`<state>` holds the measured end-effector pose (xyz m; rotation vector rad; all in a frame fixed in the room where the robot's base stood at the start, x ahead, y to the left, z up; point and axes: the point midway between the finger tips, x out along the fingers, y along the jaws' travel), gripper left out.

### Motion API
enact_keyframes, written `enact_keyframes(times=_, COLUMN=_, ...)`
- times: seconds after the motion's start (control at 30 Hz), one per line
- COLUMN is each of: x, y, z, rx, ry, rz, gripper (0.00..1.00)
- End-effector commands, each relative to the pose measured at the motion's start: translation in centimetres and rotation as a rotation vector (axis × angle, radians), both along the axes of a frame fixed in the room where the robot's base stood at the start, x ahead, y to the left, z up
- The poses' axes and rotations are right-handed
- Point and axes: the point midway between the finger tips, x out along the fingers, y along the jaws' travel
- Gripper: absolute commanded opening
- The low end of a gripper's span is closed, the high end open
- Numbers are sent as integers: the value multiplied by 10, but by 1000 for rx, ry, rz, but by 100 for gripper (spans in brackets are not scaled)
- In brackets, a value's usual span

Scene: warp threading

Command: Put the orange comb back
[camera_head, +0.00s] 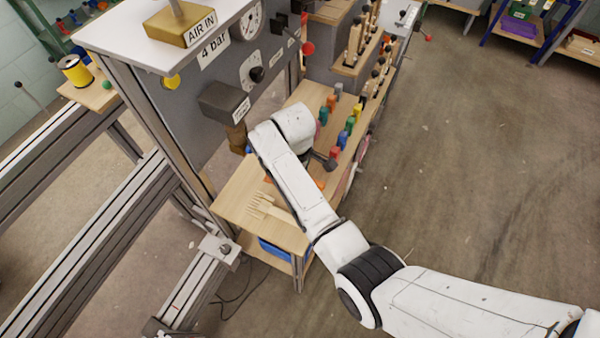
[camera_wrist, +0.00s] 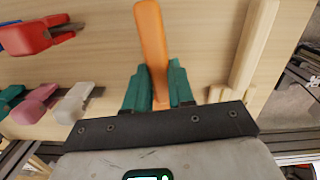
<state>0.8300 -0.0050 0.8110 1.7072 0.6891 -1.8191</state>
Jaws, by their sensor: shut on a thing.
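The orange comb (camera_wrist: 152,40) shows in the wrist view as a long, narrow orange piece. It runs from between my fingers toward the top of the picture, above or against a pale wooden board (camera_wrist: 110,48); I cannot tell whether it touches the board. My gripper (camera_wrist: 158,82), with two teal fingers, is shut on the orange comb, one finger on each side.
Several coloured-handled tools (camera_head: 341,138) stand along the bench's right side. Red (camera_wrist: 30,38), pink (camera_wrist: 38,100) and white (camera_wrist: 75,103) pieces lie left of my gripper. A pale wooden fork-like piece (camera_head: 262,207) lies at the bench's near end. A grey gauge panel (camera_head: 215,110) rises at left.

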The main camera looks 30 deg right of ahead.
Motion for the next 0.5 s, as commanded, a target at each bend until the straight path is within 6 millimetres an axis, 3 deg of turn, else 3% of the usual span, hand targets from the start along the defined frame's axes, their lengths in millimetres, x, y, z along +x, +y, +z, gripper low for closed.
enact_keyframes(times=0.13, x=0, y=0, z=-11, rx=-1, ry=2, rz=0, gripper=0)
enact_keyframes(times=0.5, x=0, y=0, z=-12, rx=-1, ry=1, rz=0, gripper=0)
